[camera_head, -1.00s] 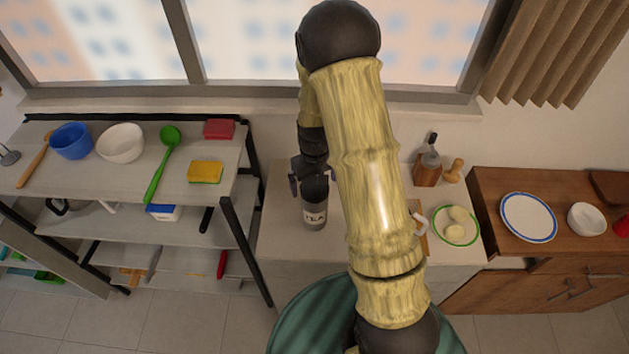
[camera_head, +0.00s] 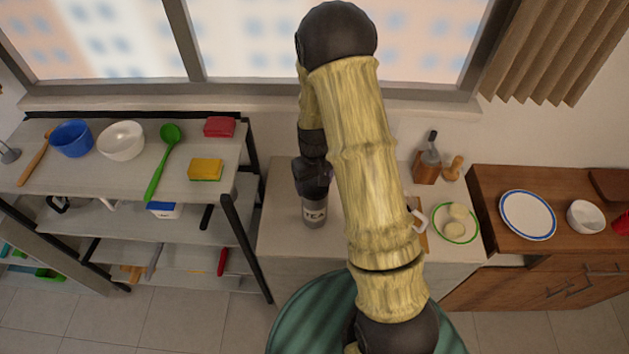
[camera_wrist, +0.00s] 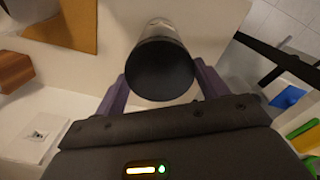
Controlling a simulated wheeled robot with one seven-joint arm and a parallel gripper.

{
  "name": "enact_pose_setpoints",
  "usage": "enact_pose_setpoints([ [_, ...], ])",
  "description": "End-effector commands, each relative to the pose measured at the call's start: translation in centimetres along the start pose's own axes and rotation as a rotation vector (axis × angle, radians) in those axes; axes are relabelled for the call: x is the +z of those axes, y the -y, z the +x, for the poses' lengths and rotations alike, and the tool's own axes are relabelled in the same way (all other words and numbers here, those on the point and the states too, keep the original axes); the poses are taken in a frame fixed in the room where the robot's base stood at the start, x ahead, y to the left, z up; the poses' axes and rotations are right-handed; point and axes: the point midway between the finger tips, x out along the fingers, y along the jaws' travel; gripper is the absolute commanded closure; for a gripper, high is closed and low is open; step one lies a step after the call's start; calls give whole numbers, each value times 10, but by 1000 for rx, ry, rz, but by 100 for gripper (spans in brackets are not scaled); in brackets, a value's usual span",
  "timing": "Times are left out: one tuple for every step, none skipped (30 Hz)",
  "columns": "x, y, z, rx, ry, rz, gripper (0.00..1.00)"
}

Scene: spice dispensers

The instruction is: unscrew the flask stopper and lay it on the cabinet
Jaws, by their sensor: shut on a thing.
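The grey flask (camera_head: 314,214), labelled TEA, stands upright on the pale cabinet top (camera_head: 285,235). In the wrist view, the flask's dark round stopper (camera_wrist: 160,70) faces the camera, with the grey flask body (camera_wrist: 160,30) behind it. My gripper (camera_head: 313,190) is right above the flask in the head view and hides its top. In the wrist view my gripper (camera_wrist: 160,84) has one purple finger on each side of the stopper and is shut on it. I cannot tell whether the stopper's thread is loose.
A shelf rack (camera_head: 240,235) stands close on the left. Bare cabinet top lies left of and in front of the flask.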

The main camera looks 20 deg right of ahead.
Motion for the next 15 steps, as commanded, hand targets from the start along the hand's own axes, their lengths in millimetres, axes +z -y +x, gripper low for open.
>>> enact_pose_setpoints([
  [0, 0, 0, -1, -1, -42, 51],
  [0, -1, 0, 0, -2, -82, 51],
  [0, -1, 0, -1, -2, -146, 51],
  [0, -1, 0, -1, -2, -200, 51],
  [0, 0, 0, -2, -2, -256, 51],
  [0, -1, -1, -1, -2, -328, 51],
  [0, 0, -1, -2, -1, -383, 51],
  [0, 0, -2, -1, -1, -437, 51],
  [0, 0, -2, -2, -1, -509, 51],
  [0, 0, -2, -1, -1, -563, 51],
  [0, 0, -3, -1, -1, -615, 51],
  [0, 0, -3, -1, -1, -677, 51],
  [0, 0, -3, -1, -1, -713, 51],
  [0, 0, -3, -1, -1, -744, 51],
  [0, 0, -2, -1, -1, -767, 51],
])
